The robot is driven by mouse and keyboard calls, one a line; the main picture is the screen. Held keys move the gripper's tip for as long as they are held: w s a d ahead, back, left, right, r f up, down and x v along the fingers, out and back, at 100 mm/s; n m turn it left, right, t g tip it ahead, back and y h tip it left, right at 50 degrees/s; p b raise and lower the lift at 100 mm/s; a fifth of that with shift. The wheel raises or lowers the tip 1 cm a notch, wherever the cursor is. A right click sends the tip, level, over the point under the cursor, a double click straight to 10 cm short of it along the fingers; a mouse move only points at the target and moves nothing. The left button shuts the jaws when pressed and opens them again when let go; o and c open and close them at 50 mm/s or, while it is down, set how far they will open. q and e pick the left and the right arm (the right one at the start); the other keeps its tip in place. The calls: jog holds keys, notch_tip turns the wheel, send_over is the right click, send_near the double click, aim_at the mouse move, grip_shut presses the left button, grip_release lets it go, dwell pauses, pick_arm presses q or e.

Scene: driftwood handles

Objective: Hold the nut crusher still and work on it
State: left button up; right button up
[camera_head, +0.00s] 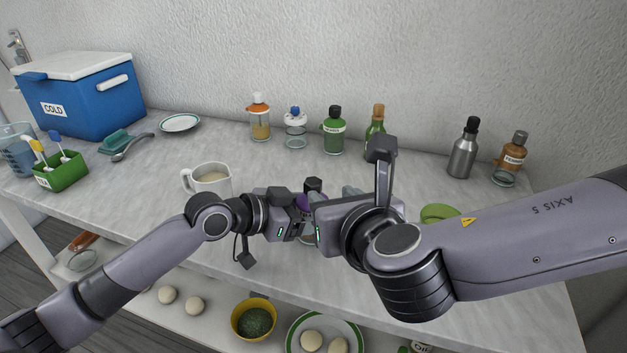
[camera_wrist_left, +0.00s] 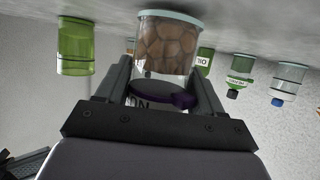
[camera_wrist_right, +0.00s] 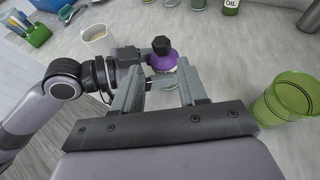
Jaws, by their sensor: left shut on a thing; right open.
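The nut crusher has a clear jar of brown nuts, a purple top and a black knob. It is mostly hidden behind my grippers in the head view (camera_head: 303,202). In the left wrist view (camera_wrist_left: 164,46) its jar shows inverted between the fingers. My left gripper (camera_wrist_left: 160,80) is shut on the jar. My right gripper (camera_wrist_right: 163,78) is open, with its fingertips near the crusher. The purple top and knob show between and beyond these fingers in the right wrist view (camera_wrist_right: 161,61). I cannot tell whether they touch.
A green cup (camera_wrist_right: 287,97) stands right of the grippers. A white mug (camera_head: 211,181) stands to the left. Several bottles (camera_head: 333,132) line the back by the wall. A blue cooler (camera_head: 82,100) is at the far left. A lower shelf holds a yellow bowl (camera_head: 238,309).

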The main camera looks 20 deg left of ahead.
aim_at(313, 182)
jog(key=shift+x, duration=5.95)
jog(key=c, duration=0.7)
